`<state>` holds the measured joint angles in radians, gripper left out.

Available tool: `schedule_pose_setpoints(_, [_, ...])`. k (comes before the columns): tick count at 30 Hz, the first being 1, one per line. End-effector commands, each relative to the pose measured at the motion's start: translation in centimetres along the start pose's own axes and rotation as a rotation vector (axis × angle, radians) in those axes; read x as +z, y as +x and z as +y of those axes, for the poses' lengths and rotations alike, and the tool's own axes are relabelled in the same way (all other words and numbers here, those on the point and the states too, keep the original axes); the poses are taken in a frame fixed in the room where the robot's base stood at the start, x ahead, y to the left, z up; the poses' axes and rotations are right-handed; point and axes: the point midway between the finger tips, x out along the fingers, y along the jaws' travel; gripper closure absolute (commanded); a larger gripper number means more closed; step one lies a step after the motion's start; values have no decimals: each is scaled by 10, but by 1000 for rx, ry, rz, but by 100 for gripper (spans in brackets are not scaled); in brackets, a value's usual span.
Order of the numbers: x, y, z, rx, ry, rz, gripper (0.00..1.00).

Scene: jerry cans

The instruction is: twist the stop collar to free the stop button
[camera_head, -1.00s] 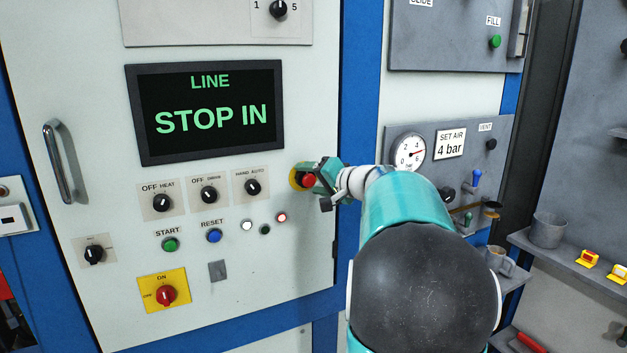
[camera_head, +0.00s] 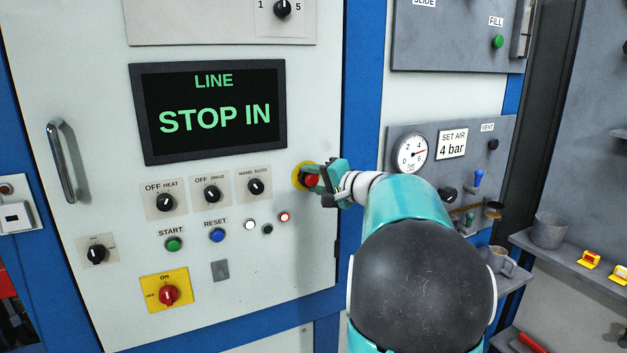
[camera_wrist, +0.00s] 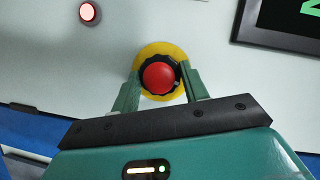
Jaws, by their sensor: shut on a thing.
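The red stop button (camera_wrist: 158,78) sits in a black ridged collar (camera_wrist: 174,91) on a yellow disc (camera_wrist: 152,47) on the pale panel. The button (camera_head: 312,180) and disc (camera_head: 298,170) also show in the head view, partly behind my gripper. My gripper (camera_wrist: 157,85) has one finger on each side of the collar and is shut on it. In the head view my gripper (camera_head: 322,178) reaches the panel from the right. The screen (camera_head: 212,112) reads "LINE STOP IN" in green.
Dark rotary knobs (camera_head: 211,194), a green START button (camera_head: 174,244) and a blue RESET button (camera_head: 217,236) are left of my gripper. A small lit red lamp (camera_head: 285,217) is close by, also in the wrist view (camera_wrist: 88,11). A gauge (camera_head: 411,154) is to the right.

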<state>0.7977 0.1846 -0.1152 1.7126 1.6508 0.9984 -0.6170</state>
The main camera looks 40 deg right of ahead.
Motion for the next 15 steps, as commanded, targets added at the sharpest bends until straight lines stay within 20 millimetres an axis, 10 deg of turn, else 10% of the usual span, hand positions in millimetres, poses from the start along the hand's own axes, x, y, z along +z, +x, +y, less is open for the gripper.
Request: schedule_pose_setpoints(15, [-6, -5, 3, -147, 350, 18, 78])
